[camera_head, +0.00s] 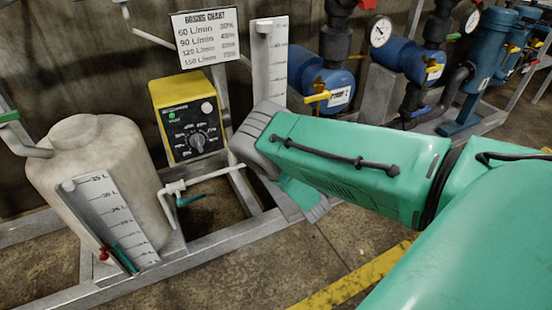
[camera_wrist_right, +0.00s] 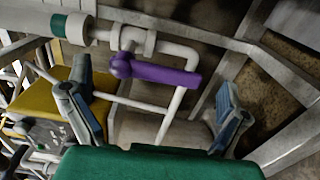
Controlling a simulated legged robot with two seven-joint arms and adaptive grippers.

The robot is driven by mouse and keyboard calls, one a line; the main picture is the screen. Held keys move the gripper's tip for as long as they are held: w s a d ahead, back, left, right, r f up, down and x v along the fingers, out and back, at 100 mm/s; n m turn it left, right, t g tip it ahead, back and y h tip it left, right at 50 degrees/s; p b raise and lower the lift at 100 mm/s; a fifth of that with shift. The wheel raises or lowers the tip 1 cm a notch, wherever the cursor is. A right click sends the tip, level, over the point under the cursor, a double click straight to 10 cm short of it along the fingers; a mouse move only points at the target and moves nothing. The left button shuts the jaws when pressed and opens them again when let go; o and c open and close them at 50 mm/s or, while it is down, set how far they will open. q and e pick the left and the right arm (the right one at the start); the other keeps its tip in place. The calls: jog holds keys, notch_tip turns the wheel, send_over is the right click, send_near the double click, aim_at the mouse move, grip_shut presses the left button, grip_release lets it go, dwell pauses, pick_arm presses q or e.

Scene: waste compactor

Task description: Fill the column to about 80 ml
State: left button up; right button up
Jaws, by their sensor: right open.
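The column's pale graduated scale (camera_head: 270,60) stands upright behind my right arm in the head view. Its lower part is hidden by the arm, and I cannot read a liquid level on it. In the right wrist view a purple valve handle (camera_wrist_right: 165,74) sits on a white pipe (camera_wrist_right: 182,48). My right gripper (camera_wrist_right: 152,78) is open, with its two fingers apart on either side of the handle's region. I cannot tell whether either finger touches it. In the head view the right gripper's fingers are mostly hidden behind my wrist. My left gripper is not in view.
A white tank (camera_head: 95,165) with a litre scale (camera_head: 112,225) stands at left. A yellow dosing pump (camera_head: 188,115) with a dial sits beneath a dosing chart (camera_head: 205,37). A teal-handled valve (camera_head: 190,200) is below it. Blue pumps (camera_head: 320,80) and gauges (camera_head: 380,32) stand behind.

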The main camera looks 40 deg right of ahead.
jog(key=v, duration=1)
jog(key=shift+s+a, duration=0.2)
jog(key=shift+s, duration=0.05)
jog(key=shift+f, duration=0.15)
jog(key=s+a+f+m+g+y, duration=0.1)
jog(key=s+a+f+m+g, duration=0.2)
jog(key=s+a+m+g, duration=0.45)
jog(key=s+a+f+m+g+y, duration=0.1)
jog(key=s+a+f+m+g, duration=0.2)
jog(key=s+m+g, duration=0.5)
jog(key=s+a+r+g+y, duration=0.25)
jog(key=s+a, duration=0.35)
jog(key=s, duration=0.5)
notch_tip(320, 180, up, 14)
jog(key=t+p, duration=0.1)
jog(key=p, duration=1.3)
jog(key=shift+w+f+n, duration=0.25)
jog(key=shift+w+n, duration=0.05)
jog(key=shift+n, duration=0.05)
jog(key=shift+w+d+h, duration=0.1)
jog(key=shift+h, duration=0.15)
